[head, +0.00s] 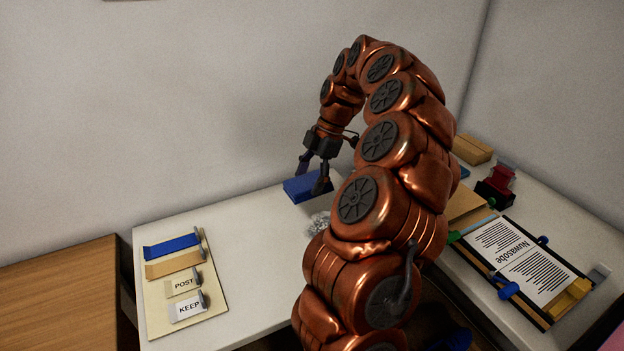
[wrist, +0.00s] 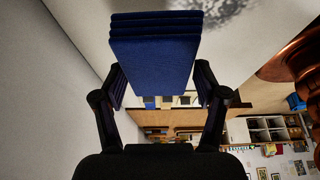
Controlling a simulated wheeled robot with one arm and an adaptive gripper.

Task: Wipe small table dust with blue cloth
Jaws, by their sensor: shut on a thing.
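The blue cloth (head: 296,187) is a folded, layered pad low over the white table (head: 240,232), near the back wall. I cannot tell whether it touches the top. My gripper (head: 314,178) is shut on it, fingers pointing down. In the wrist view the cloth (wrist: 153,58) sits between the two fingers of my gripper (wrist: 160,85). A patch of grey speckled dust (head: 319,221) lies on the table in front of the cloth, partly hidden by my arm. The dust also shows as dark specks in the wrist view (wrist: 228,12).
A board with coloured strips and POST and KEEP labels (head: 182,322) lies at the table's left. A clip frame with a printed sheet (head: 518,262) lies on the right-hand surface. Red and dark blocks (head: 496,187) stand behind it. A wooden surface (head: 60,297) is at far left.

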